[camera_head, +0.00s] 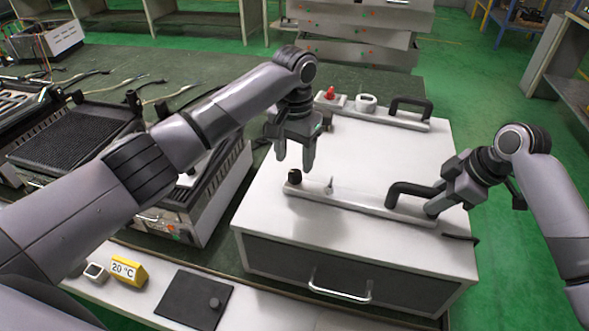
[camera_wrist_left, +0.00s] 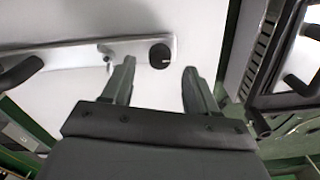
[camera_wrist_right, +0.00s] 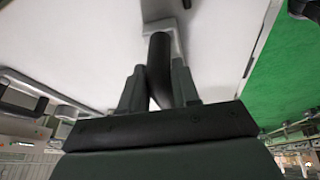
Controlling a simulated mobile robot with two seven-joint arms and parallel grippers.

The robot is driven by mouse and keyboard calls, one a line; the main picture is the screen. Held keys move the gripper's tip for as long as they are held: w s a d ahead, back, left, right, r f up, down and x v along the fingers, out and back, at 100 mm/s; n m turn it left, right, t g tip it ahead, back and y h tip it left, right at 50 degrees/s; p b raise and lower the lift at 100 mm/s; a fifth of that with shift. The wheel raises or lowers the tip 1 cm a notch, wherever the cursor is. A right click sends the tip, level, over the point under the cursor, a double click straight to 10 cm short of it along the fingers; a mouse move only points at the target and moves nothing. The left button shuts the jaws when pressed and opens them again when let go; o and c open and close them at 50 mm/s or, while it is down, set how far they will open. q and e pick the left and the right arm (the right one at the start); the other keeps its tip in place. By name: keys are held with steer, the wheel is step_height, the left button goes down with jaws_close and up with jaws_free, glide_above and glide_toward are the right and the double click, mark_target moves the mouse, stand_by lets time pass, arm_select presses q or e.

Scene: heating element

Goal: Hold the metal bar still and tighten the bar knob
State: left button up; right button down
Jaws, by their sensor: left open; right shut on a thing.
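The metal bar (camera_head: 345,204) lies along the front of the white box top, with a black handle at its right end. The black bar knob (camera_head: 295,176) stands at its left end; it also shows in the left wrist view (camera_wrist_left: 160,56). My left gripper (camera_head: 295,167) is open and empty, with its fingers pointing down close to the knob; the left wrist view shows the knob ahead of the fingertips, not between them. My right gripper (camera_head: 436,205) is shut on the black handle (camera_wrist_right: 160,60) of the bar.
A second bar with a handle (camera_head: 410,108) and a red knob (camera_head: 330,93) lies at the back of the white box (camera_head: 350,150). A grill unit (camera_head: 75,150) stands on the left. A yellow 20 °C sign (camera_head: 128,270) and a dark plate (camera_head: 193,299) are in front.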

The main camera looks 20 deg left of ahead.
mark_target(295, 173)
arm_select(q)
steer(key=shift+f, duration=2.25)
steer(key=shift+c, duration=0.3)
steer(key=c, duration=1)
